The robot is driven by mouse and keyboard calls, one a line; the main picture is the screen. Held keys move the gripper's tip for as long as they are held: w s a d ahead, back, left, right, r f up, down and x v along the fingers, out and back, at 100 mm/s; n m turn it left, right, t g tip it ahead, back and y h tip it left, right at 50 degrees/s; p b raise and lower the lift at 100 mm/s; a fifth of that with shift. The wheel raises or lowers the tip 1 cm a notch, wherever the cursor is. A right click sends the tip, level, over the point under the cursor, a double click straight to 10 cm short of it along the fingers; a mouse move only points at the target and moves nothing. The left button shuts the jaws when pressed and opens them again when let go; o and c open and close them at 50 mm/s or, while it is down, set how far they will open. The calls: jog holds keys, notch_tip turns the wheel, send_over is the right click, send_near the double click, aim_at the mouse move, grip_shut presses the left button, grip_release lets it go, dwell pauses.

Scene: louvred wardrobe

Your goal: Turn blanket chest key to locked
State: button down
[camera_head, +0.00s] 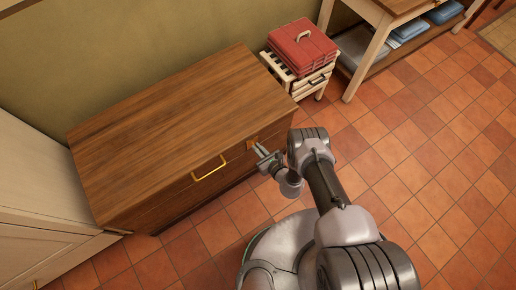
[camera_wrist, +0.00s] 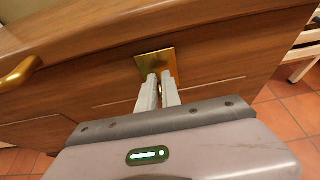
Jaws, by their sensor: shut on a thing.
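The blanket chest (camera_head: 175,130) is a long brown wooden chest with its lid closed, standing against the wall. A brass lock plate (camera_wrist: 156,62) is on its front, to the right of the brass handle (camera_head: 209,168). My gripper (camera_head: 259,150) reaches to the chest front at the lock plate. In the wrist view its two fingers (camera_wrist: 162,77) are close together, with their tips at the plate. They are shut on the key (camera_wrist: 166,75), which is mostly hidden between the fingertips, so its turn cannot be read.
A red box (camera_head: 302,47) sits on a small slatted wooden stand (camera_head: 312,83) beyond the chest's right end. A wooden table (camera_head: 375,45) with a lower shelf is farther right. A pale wardrobe (camera_head: 45,205) stands at left. The tiled floor (camera_head: 420,150) at right is clear.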

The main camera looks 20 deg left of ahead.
jog(key=shift+f+b, duration=0.15)
jog(key=shift+b, duration=0.2)
jog(key=shift+w+d+f+m+g+y+b, duration=0.2)
jog(key=shift+m+g+y+b, duration=0.5)
jog(key=shift+m, duration=0.85)
jog(key=shift+w+d+f+m+g+y+b, duration=0.1)
jog(key=shift+w+d+m+g+y+b, duration=0.2)
jog(key=shift+m+y+b, duration=1)
jog(key=shift+w+d+f+m+g+y+b, duration=0.15)
jog(key=shift+m+g+y+b, duration=0.4)
jog(key=shift+m, duration=1.3)
jog(key=c, duration=1.5)
grip_release()
jog(key=shift+c, duration=0.2)
